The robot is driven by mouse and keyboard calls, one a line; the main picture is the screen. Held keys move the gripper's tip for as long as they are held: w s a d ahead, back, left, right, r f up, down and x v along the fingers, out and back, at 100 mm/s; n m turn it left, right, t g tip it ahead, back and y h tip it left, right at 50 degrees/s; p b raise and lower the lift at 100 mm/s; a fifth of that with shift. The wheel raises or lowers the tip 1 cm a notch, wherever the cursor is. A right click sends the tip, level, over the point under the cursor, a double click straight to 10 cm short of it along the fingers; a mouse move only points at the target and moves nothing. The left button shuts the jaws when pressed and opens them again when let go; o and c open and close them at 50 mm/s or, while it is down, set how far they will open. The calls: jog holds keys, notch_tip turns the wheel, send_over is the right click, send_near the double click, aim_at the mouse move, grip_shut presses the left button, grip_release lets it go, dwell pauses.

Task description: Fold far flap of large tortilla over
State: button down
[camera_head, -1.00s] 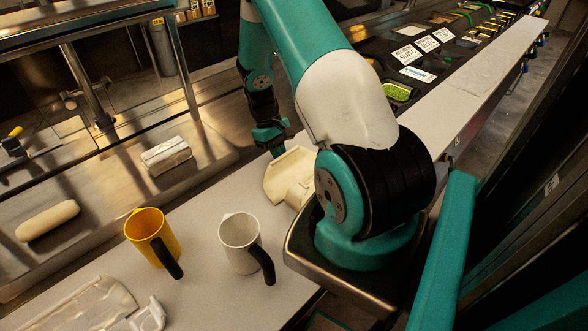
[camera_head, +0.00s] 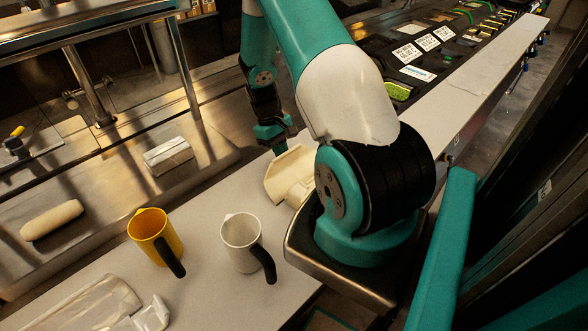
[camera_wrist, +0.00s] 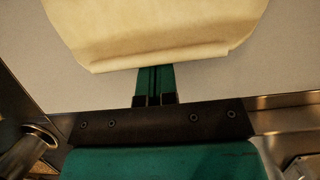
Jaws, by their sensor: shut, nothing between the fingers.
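The large tortilla (camera_head: 283,174) is pale cream and lies on the white counter, partly hidden behind my arm in the head view. A raised or rolled part of it shows near its right side. In the wrist view the tortilla (camera_wrist: 155,30) fills the top, with a fold-like corner at the right of its near edge. My gripper (camera_head: 281,149) is at the tortilla's far edge in the head view. In the wrist view my gripper (camera_wrist: 155,72) is shut and empty, its fingertips meeting the edge. The tips look covered by it; contact cannot be told.
A yellow mug (camera_head: 150,232) and a white mug (camera_head: 240,240) stand on the counter (camera_head: 205,270) left of the tortilla. A wrapped block (camera_head: 168,156) and a pale roll (camera_head: 52,220) lie on the steel surface (camera_head: 105,190) behind. Plastic packaging (camera_head: 95,305) lies at lower left.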

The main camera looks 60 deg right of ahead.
jog(key=shift+s+a+r+p, duration=0.15)
jog(key=shift+s+p, duration=0.15)
jog(key=shift+s, duration=0.65)
jog(key=shift+w, duration=0.1)
jog(key=shift+r, duration=0.15)
jog(key=shift+a+r, duration=0.1)
jog(key=shift+s, duration=0.3)
jog(key=shift+p, duration=0.3)
jog(key=shift+s+a+r, duration=0.1)
jog(key=shift+s+r, duration=0.1)
jog(key=shift+s, duration=0.25)
